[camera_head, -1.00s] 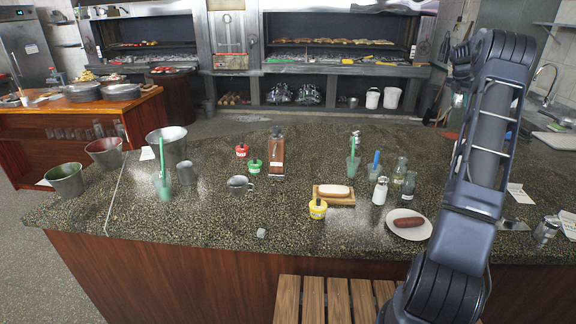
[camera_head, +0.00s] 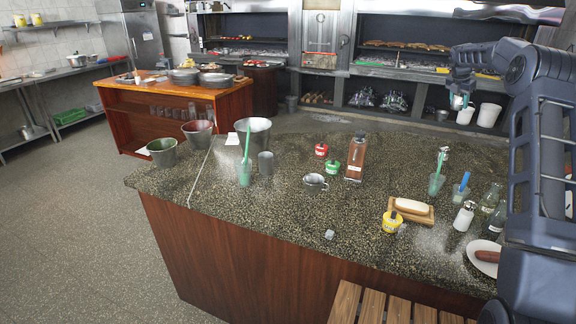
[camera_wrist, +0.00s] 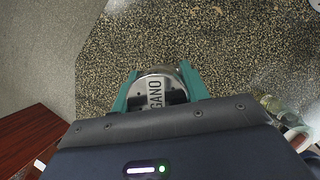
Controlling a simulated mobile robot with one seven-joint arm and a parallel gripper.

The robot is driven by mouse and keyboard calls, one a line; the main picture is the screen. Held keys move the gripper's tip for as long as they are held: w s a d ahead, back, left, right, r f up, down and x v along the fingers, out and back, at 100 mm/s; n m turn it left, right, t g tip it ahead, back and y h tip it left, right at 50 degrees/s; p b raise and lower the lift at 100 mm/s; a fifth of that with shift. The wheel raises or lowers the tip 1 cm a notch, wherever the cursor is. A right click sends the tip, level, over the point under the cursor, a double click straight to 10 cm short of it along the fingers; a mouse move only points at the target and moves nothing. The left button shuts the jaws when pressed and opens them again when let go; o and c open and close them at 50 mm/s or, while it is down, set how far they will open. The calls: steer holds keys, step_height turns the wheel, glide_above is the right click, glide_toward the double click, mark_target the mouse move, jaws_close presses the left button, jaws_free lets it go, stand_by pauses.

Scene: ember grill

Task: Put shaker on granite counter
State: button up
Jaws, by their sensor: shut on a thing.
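My gripper (camera_wrist: 159,74) has its teal fingers closed on both sides of a shaker (camera_wrist: 157,91) in the wrist view. The shaker has a shiny metal rim and a label of which "GANO" can be read. The speckled granite counter (camera_head: 270,215) fills the middle of the head view. In the wrist view its surface (camera_wrist: 225,45) lies below the held shaker, with the grey floor to the left. I cannot tell the exact height above the counter.
The counter's front-left stretch is clear.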

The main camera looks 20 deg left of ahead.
steer(key=s+a+n, duration=0.2)
steer(key=s+a, duration=0.3)
steer(key=a, duration=1.1)
steer(key=s+a+n+t+y, duration=0.1)
steer(key=s+a, duration=0.4)
steer(key=a, duration=1.2)
steer(key=s+a+n, duration=0.2)
steer(key=s+a, duration=0.3)
steer(key=a, duration=1.1)
steer(key=s+a+n+y, duration=0.2)
steer(key=s+a+n, duration=0.1)
steer(key=s+a, duration=2.35)
steer(key=s+a+n, duration=0.1)
steer(key=s+a, duration=0.4)
steer(key=s, duration=0.4)
steer(key=s+a+n, duration=0.1)
steer(key=s+a, duration=0.4)
steer(key=s, duration=0.4)
steer(key=shift+a+f, duration=0.2)
steer(key=shift+f, duration=12.45)
